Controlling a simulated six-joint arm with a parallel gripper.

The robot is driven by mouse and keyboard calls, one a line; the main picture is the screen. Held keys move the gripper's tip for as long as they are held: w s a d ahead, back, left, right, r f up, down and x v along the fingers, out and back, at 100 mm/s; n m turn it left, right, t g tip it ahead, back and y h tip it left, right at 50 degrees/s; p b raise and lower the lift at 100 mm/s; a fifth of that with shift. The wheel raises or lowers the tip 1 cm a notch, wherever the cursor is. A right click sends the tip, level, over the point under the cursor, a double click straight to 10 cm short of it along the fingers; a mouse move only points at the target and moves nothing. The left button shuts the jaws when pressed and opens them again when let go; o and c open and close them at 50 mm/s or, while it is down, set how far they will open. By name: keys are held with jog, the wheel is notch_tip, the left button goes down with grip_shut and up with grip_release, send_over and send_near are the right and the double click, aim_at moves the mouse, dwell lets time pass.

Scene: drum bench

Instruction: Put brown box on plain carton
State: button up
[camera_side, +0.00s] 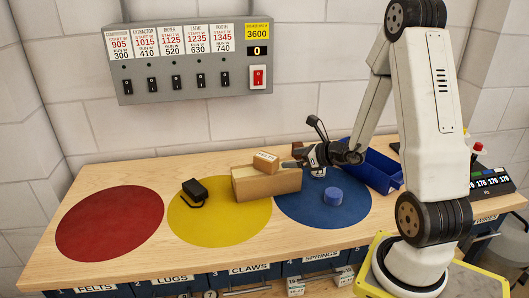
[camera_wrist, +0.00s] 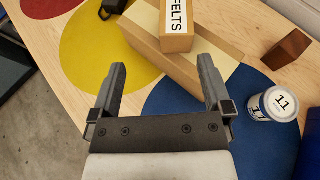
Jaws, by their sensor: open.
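A plain tan carton (camera_side: 268,187) lies across the yellow and blue circles, and it also shows in the wrist view (camera_wrist: 212,72). A small tan-brown box (camera_side: 265,162) rests on top of it; in the wrist view this box (camera_wrist: 176,42) bears a FELTS label. A darker brown box (camera_wrist: 287,48) stands apart on the table beyond the carton, and it is partly hidden in the side view (camera_side: 298,150). My gripper (camera_wrist: 163,78) is open, with nothing between its fingers. In the side view my gripper (camera_side: 291,163) is at the carton's right end; whether it touches is unclear.
A blue-white can (camera_wrist: 273,104) marked 11 stands on the blue circle (camera_side: 303,214). A black object (camera_side: 195,192) lies on the yellow circle (camera_side: 230,225). A blue bin (camera_side: 376,171) stands behind my arm. The red circle (camera_side: 110,222) is clear.

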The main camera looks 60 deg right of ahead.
jog(key=s+a+n+g, duration=0.3)
jog(key=a+n, duration=0.7)
jog(key=n, duration=0.7)
jog(key=s+a+n+g+h, duration=0.1)
jog(key=s+a+n+g, duration=0.3)
jog(key=n, duration=1.4)
jog(key=a+g, duration=0.3)
jog(key=a, duration=0.3)
jog(key=shift+a+g, duration=0.2)
jog(key=shift+g, duration=0.1)
